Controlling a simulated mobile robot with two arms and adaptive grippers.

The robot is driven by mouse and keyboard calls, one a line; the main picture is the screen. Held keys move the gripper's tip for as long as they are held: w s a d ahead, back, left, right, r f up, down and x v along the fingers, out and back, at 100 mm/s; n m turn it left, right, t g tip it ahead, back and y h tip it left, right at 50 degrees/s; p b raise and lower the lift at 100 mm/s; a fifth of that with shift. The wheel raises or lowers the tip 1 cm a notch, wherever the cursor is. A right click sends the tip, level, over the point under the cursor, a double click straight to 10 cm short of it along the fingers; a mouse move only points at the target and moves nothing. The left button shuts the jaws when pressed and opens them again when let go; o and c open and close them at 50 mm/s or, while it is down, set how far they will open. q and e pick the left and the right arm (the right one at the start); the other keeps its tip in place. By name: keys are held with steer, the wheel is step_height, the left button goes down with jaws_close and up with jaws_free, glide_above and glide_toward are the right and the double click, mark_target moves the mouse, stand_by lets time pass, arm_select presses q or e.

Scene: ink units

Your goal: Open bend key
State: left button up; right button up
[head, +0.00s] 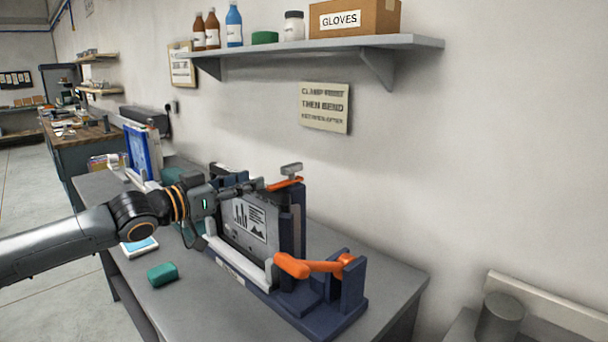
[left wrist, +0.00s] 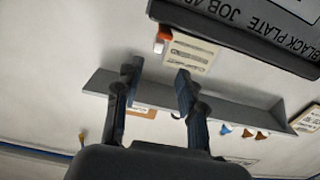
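A dark blue bending fixture (head: 352,290) stands on the grey bench, holding an upright dark plate (head: 240,222) with a printed chart. A thick orange lever (head: 312,266) lies across its front right end. A smaller orange handle (head: 284,184) with a grey block (head: 292,169) sits on top of the fixture's post. No label shows which orange part is the bend key. My left gripper (head: 250,188) is above the plate, just left of the small handle. In the left wrist view, its fingers (left wrist: 156,80) are apart with nothing between them. My right gripper is out of view.
A green block (head: 162,273) and a blue-and-white pad (head: 139,247) lie at the bench's front left. A blue-framed rack (head: 143,150) stands farther back. A wall shelf (head: 320,46) with bottles and a gloves box hangs above. A wall sign (head: 325,107) is behind the fixture.

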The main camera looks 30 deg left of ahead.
arm_select(q)
steer(key=r+p, duration=0.1)
steer(key=p, duration=0.7)
glide_toward(301, 164)
steer(key=x, duration=0.2)
steer(key=p+x, duration=0.1)
steer(key=x, duration=0.1)
steer(key=p+x, duration=0.1)
steer(key=x, duration=0.2)
steer(key=shift+w+a+f, duration=0.1)
steer(key=shift+w+a, duration=0.1)
steer(key=shift+a, duration=0.15)
steer(key=shift+w+d, duration=0.1)
steer(key=shift+w, duration=0.25)
steer(key=shift+f, duration=0.1)
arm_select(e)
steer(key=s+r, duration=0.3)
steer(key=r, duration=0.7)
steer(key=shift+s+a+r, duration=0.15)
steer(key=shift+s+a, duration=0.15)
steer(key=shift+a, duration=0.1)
arm_select(q)
jaws_close()
